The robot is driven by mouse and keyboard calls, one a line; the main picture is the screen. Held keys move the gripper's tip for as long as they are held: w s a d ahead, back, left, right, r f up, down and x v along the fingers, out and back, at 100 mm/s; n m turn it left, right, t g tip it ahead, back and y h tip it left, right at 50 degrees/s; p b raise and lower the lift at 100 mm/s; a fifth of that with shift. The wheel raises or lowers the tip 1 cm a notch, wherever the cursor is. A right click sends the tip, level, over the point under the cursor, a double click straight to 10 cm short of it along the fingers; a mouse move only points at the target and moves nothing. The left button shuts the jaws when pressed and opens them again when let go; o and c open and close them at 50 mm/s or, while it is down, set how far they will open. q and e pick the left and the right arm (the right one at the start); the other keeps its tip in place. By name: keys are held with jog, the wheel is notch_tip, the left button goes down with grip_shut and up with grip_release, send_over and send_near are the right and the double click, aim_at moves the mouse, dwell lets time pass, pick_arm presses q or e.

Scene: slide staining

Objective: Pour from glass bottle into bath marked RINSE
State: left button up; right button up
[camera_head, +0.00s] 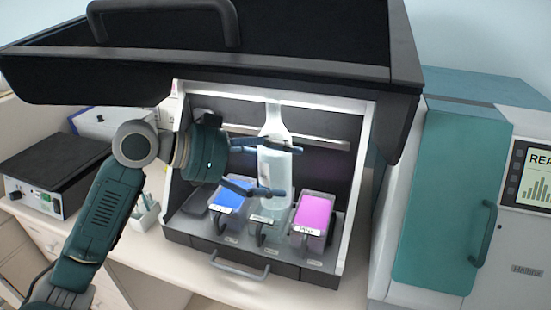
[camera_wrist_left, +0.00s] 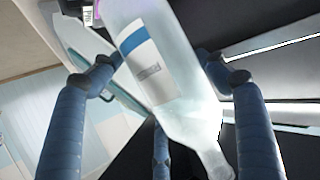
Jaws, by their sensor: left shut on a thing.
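A clear, frosted-looking glass bottle (camera_head: 275,167) is held inside the open cabinet, near upright with its neck up in the head view. My left gripper (camera_head: 283,170) is shut on its body, with blue fingers around it. In the left wrist view the bottle (camera_wrist_left: 178,85) shows a white and blue label, and its neck points to the lower right. Below it stand a blue bath (camera_head: 231,197), a clear middle bath (camera_head: 268,216) and a magenta bath (camera_head: 314,212). The bottle partly hides the middle bath. The bath labels are too small to read. My right gripper is out of view.
The baths stand on a dark tray (camera_head: 290,254) with a front handle. The cabinet's white side walls and raised black hood (camera_head: 300,68) close in around the arm. A teal-doored machine (camera_head: 440,200) stands to the right, a dark-topped instrument (camera_head: 45,175) to the left.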

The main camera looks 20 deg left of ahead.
pick_arm(q)
jog(key=shift+s+d+r+n+p, duration=0.3)
jog(key=shift+s+d+r+p, duration=0.05)
jog(key=shift+s+r+p, duration=0.2)
jog(key=shift+s+g, duration=0.1)
jog(key=shift+g, duration=0.2)
jog(key=shift+s+d+r+n+g+p, duration=0.1)
jog(key=shift+s+d+n+g+p, duration=0.2)
jog(key=shift+s+n+p, duration=0.25)
jog(key=shift+s+d+r+h+p, duration=0.1)
jog(key=shift+s+d+h+p, duration=0.2)
jog(key=shift+s+p, duration=0.25)
jog(key=shift+s+d+r+n+g+p, duration=0.1)
jog(key=shift+s+d+n+g+p, duration=0.25)
jog(key=shift+s+n+g+p, duration=0.5)
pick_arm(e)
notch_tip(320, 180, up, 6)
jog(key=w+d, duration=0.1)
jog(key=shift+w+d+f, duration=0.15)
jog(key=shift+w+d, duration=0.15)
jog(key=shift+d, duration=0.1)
pick_arm(q)
jog(key=shift+h+p, duration=0.3)
jog(key=shift+p, duration=0.15)
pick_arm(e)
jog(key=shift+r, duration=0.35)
